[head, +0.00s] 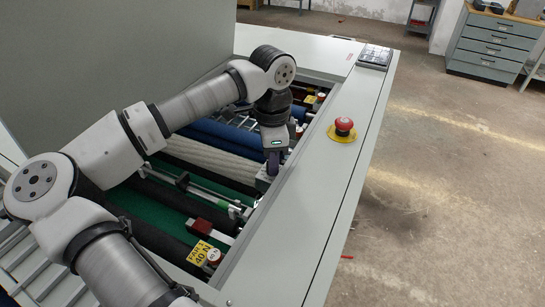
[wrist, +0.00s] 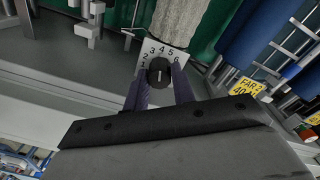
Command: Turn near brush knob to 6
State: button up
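A round black knob (wrist: 160,72) with a pale pointer line stands on a light dial plate (wrist: 150,52) with numbers running up to 6. The line looks nearly upright in the wrist view, roughly toward 4; the exact setting is hard to read. My gripper (wrist: 159,78) has its two purple fingers on either side of the knob, very close to it. I cannot tell whether they touch it. In the head view my gripper (head: 271,166) points down over the machine's inner right edge, just above a small grey plate (head: 265,184); the knob is hidden there.
A red emergency button (head: 344,124) stands on the right panel (head: 338,185). The wrist view shows a yellow label (wrist: 248,88) and a blue roller (wrist: 258,30) at right. Open floor lies right.

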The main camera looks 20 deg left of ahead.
jog(key=shift+c, duration=0.8)
jog(key=shift+f+m+b, duration=0.1)
jog(key=shift+m+b, duration=0.3)
jog(key=shift+b, duration=0.15)
jog(key=shift+f+b, duration=0.1)
jog(key=shift+b, duration=0.35)
jog(key=m+b, duration=0.3)
jog(key=shift+m+b, duration=0.3)
jog(key=m+b, duration=0.2)
jog(key=m, duration=0.1)
jog(key=shift+m+b, duration=0.3)
jog(key=shift+r+m+b, duration=0.2)
jog(key=shift+m+b, duration=0.6)
jog(key=shift+m, duration=1.1)
